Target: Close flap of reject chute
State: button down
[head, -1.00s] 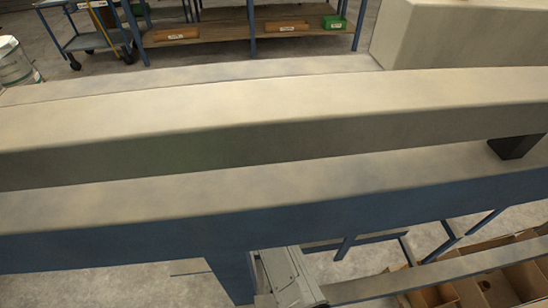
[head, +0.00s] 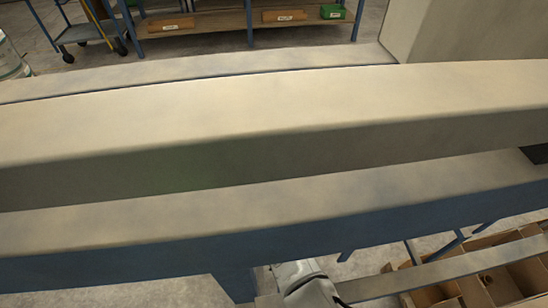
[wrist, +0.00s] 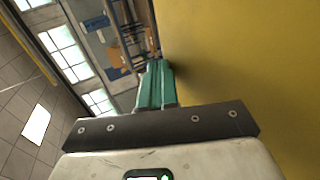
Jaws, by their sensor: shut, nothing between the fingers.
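My gripper (wrist: 155,68) shows in the wrist view with its teal fingers together and nothing between them. A broad, plain yellow surface (wrist: 245,65) fills the right side of that view, close beside the fingers. I cannot tell whether the fingers touch it, or whether it is the flap or another part of the chute. In the head view I cannot make out the reject chute or its flap. My gripper is not visible there.
Long beige beams (head: 270,110) cross the head view above a blue frame (head: 130,265). A divided cardboard box (head: 520,275) lies at lower right. Behind stand a bench with small bins (head: 285,15) and a blue cart (head: 80,33). Bare floor shows between them and the beams.

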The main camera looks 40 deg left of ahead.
jog(key=shift+w+a+f+b, duration=0.15)
jog(key=shift+a+f+b, duration=0.05)
jog(key=shift+f+b, duration=0.5)
jog(key=shift+w+a+f+b, duration=0.15)
jog(key=shift+a+f+b, duration=0.05)
jog(key=shift+f+b, duration=0.45)
jog(key=shift+s+d+r+p, duration=0.3)
jog(key=shift+d+p, duration=0.1)
jog(key=shift+p, duration=0.05)
jog(key=p+v, duration=0.3)
jog(key=v, duration=0.6)
jog(key=shift+s+d+r, duration=0.1)
jog(key=shift+s+d, duration=0.15)
